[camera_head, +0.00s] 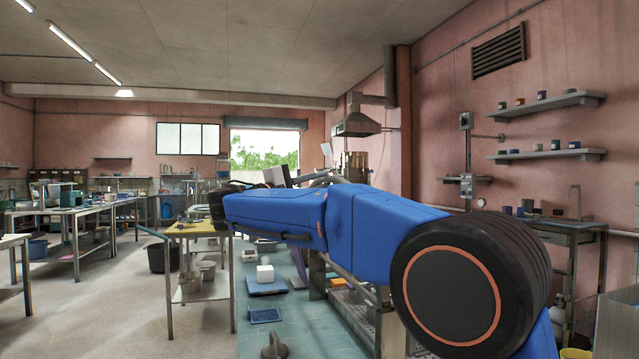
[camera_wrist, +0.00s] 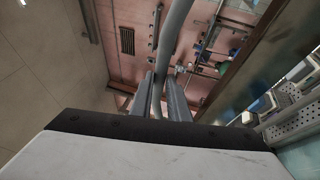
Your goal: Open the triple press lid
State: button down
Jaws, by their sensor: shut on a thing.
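In the wrist view my gripper (camera_wrist: 160,78) has its two grey fingers on either side of a long, smooth grey bar (camera_wrist: 181,28). It is shut on this bar, which runs from between the fingers up to the top edge of the picture. I cannot tell from this view whether the bar is part of the triple press lid. In the head view my blue arm crosses the middle and hides most of what is behind it. A metal machine (camera_head: 355,160) shows above the arm, only in part. The lid itself cannot be made out.
A yellow-topped table (camera_head: 195,229) stands left of the teal counter (camera_head: 330,325). A blue scale (camera_head: 267,288) with a white block (camera_head: 265,273) is on the counter. A sink bench (camera_head: 565,225) and wall shelves (camera_head: 548,103) are at right. Open floor lies at left.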

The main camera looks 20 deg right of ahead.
jog(key=c, duration=1.7)
grip_release()
jog(key=shift+d+f, duration=0.15)
jog(key=shift+f, duration=0.25)
jog(key=shift+r, duration=0.1)
jog(key=v, duration=1.7)
jog(key=shift+a, duration=0.2)
jog(key=shift+s+a, duration=0.1)
jog(key=shift+a, duration=0.05)
